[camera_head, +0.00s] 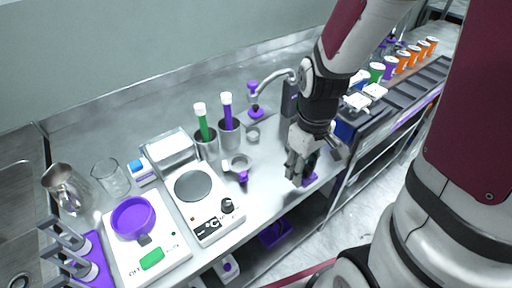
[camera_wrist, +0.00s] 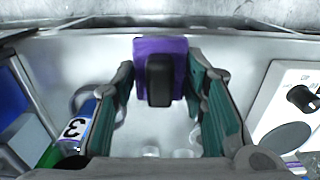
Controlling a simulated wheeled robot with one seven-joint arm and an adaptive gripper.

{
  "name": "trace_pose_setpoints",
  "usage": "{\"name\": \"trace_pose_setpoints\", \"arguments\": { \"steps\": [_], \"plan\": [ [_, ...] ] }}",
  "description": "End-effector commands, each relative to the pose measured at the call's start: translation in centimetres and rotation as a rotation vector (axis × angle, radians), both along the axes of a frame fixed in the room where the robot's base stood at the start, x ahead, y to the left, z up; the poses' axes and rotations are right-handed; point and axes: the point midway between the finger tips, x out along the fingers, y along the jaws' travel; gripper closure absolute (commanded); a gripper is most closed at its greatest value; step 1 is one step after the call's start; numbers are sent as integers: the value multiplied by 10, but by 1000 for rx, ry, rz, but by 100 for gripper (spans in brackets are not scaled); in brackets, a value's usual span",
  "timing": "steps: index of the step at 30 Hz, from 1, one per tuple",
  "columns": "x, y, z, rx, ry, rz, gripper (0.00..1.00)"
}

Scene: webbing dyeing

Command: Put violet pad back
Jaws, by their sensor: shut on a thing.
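The violet pad (camera_wrist: 147,47) is a small violet square with a black grip block (camera_wrist: 159,80) on it. In the wrist view it sits between the teal-lined fingertips of my gripper (camera_wrist: 160,72), which is shut on it. In the head view my gripper (camera_head: 297,176) points down over the right part of the steel bench, near its front edge. A little of the violet pad (camera_head: 310,178) shows beside the fingertips; the rest is hidden. I cannot tell whether the pad touches the bench.
A hot plate (camera_head: 208,211) and a scale with a violet dish (camera_head: 133,217) stand left. A dark rack (camera_head: 400,103) with several coloured jars stands right. A bottle marked 3 (camera_wrist: 75,129) shows beside my gripper.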

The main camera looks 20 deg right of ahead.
Motion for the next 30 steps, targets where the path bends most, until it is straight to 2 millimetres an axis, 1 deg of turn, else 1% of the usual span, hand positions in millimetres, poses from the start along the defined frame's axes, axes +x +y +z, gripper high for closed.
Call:
{"name": "trace_pose_setpoints", "arguments": {
  "steps": [12,15,18,21,26,30],
  "plan": [
    [92,34,-10,0,-1,5,87],
    [113,41,-12,0,-1,5,87],
    [130,47,-14,0,-1,4,87],
    [140,50,-14,0,0,3,87],
    [145,52,-18,0,1,2,87],
    [144,52,-35,0,4,2,87]
  ]
}}
